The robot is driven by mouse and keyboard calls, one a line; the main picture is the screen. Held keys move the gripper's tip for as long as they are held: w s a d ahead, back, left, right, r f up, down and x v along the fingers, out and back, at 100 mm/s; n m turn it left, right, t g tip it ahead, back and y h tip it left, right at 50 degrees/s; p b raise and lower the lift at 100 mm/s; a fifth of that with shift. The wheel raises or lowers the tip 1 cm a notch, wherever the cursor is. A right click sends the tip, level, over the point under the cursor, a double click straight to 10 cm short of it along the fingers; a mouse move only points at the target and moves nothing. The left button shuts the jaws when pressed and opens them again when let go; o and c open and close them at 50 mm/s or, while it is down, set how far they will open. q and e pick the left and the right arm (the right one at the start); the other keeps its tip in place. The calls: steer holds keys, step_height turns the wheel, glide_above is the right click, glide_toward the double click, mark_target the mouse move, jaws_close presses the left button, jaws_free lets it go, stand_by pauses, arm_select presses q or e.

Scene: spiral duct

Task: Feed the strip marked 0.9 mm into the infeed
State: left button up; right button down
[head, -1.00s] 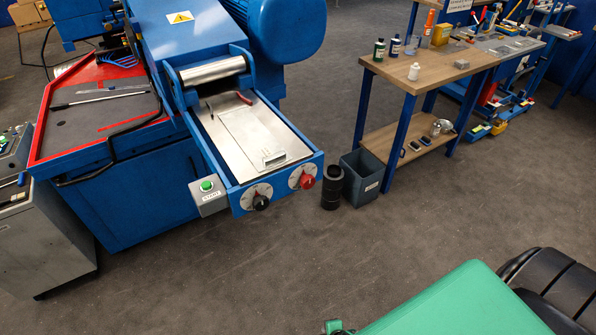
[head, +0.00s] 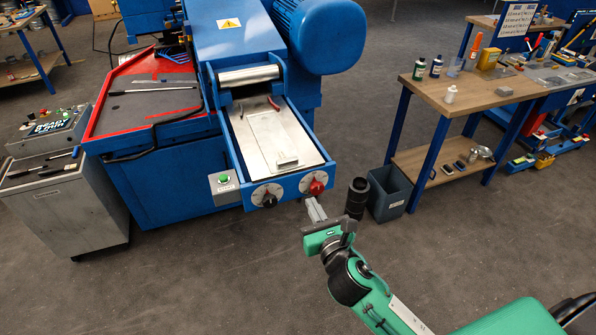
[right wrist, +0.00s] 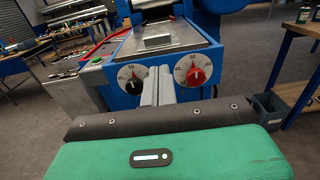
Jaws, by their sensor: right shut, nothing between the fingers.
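The blue machine's infeed shows in the head view as a metal roller (head: 248,76) above a bare metal table (head: 305,148). A flat metal plate (head: 268,134) lies on that table with a small pale block (head: 286,159) at its near end. The block also shows in the right wrist view (right wrist: 157,42). No 0.9 mm marking is readable on anything. My right gripper (head: 314,207) is shut and empty, just in front of the table's front panel, below the red knob (head: 316,187). In the right wrist view its fingers (right wrist: 158,88) are together between two dials. My left gripper is not in view.
A black knob (head: 268,199) and a green start button (head: 224,180) sit on the machine's front. A red-handled tool (head: 273,103) lies near the roller. A black cylinder (head: 357,197) and a grey bin (head: 389,192) stand right of my gripper, beside a wooden bench (head: 460,90).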

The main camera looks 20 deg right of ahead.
steer(key=p, duration=0.4)
glide_toward(286, 155)
steer(key=shift+w+a+r, duration=0.3)
steer(key=shift+w+r, duration=0.2)
steer(key=shift+r, duration=0.3)
steer(key=shift+w, duration=0.15)
steer(key=w, duration=0.7)
steer(key=shift+w+f+b, duration=0.1)
steer(key=shift+w+b, duration=0.05)
steer(key=shift+b, duration=0.15)
